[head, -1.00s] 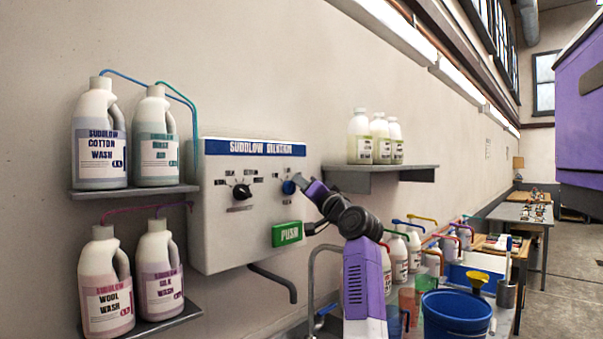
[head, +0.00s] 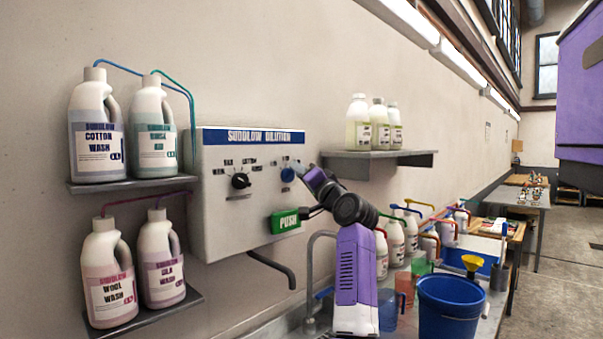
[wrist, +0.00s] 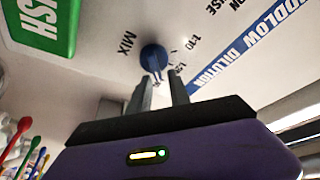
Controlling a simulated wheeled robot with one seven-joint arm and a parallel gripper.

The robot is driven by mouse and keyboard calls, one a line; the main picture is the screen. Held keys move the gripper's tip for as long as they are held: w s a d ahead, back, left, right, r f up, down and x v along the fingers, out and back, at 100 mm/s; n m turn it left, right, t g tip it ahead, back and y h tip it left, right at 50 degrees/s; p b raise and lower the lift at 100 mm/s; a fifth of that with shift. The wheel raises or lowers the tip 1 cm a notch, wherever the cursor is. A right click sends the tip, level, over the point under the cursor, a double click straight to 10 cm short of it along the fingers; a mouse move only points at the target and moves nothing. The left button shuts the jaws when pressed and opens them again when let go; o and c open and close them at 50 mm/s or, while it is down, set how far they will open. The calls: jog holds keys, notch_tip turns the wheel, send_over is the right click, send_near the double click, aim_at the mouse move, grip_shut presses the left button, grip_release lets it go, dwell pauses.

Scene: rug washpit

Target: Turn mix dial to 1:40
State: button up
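The mix dial (head: 288,174) is a round blue knob at the upper right of the white dilution panel (head: 215,215). In the wrist view the blue dial (wrist: 153,57) sits near the word MIX, with small marks, one reading 1:10, to its right. I cannot read its setting clearly. My gripper (wrist: 161,78) has its two dark fingers apart, tips close to the dial's lower edge; whether they touch it is unclear. In the head view my gripper (head: 304,171) is just right of the dial.
A black selector dial (head: 240,181) is to the left on the panel. A green PUSH button (head: 286,221) is below the mix dial. A shelf (head: 375,156) with bottles is to the right. A blue bucket (head: 452,305) stands lower right.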

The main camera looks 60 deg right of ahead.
jog(key=shift+w+f, duration=0.25)
jog(key=shift+f, duration=0.1)
jog(key=shift+s+r, duration=0.1)
jog(key=shift+r, duration=0.05)
dwell(0.3)
jog(key=b+v, duration=0.2)
jog(key=v, duration=0.5)
jog(key=shift+s+a+b, duration=0.15)
jog(key=shift+s+b, duration=0.2)
dwell(0.3)
